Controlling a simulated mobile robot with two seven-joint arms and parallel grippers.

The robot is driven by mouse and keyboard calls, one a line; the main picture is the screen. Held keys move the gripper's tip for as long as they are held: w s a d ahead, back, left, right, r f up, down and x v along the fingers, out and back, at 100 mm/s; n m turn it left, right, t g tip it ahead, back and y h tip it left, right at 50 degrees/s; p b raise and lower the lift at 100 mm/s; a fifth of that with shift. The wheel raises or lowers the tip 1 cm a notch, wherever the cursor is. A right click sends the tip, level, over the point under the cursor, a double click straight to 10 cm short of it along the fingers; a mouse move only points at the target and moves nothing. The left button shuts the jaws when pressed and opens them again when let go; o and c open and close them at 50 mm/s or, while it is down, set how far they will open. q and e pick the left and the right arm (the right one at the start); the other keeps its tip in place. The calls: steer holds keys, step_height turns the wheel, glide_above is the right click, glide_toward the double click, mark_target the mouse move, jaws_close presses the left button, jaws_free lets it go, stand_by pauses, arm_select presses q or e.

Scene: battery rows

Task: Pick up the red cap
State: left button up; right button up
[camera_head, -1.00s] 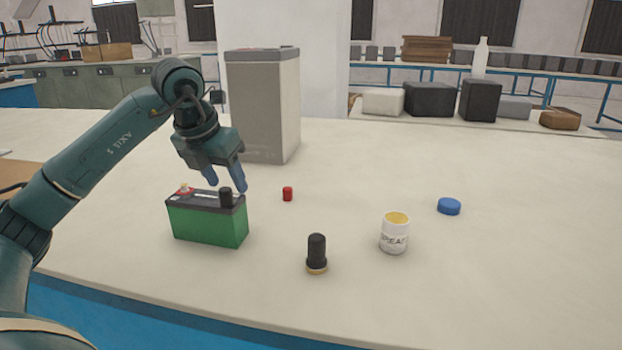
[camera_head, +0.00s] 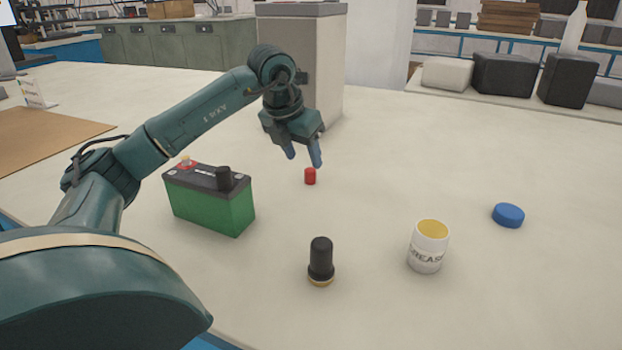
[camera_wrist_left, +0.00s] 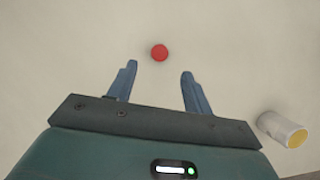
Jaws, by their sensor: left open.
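The small red cap (camera_head: 310,176) stands on the white table, just below my left gripper's fingertips in the head view. My left gripper (camera_head: 304,158) is open and empty, above the table and close to the cap. In the left wrist view the red cap (camera_wrist_left: 159,53) lies a little beyond the fingertips, roughly between the lines of the two open fingers (camera_wrist_left: 158,68). Nothing hides the cap. My right gripper is not in view.
A green battery (camera_head: 212,203) with a black cap on one terminal stands to the left. A black-topped post (camera_head: 321,261), a white grease jar (camera_head: 428,247) and a blue lid (camera_head: 508,215) are nearer or to the right. A tall grey box (camera_head: 322,70) stands behind the gripper.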

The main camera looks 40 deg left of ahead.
mark_target(309, 170)
arm_select(q)
steer(key=shift+w+b+x, duration=0.15)
steer(key=shift+b+x, duration=0.2)
steer(key=shift+x, duration=1.15)
steer(key=shift+w+b+x, duration=0.1)
steer(key=shift+b+x, duration=0.25)
steer(key=shift+x, duration=1.2)
steer(key=shift+a+r, duration=0.15)
steer(key=shift+r, duration=0.05)
steer(key=shift+c, duration=0.3)
steer(key=c, duration=1)
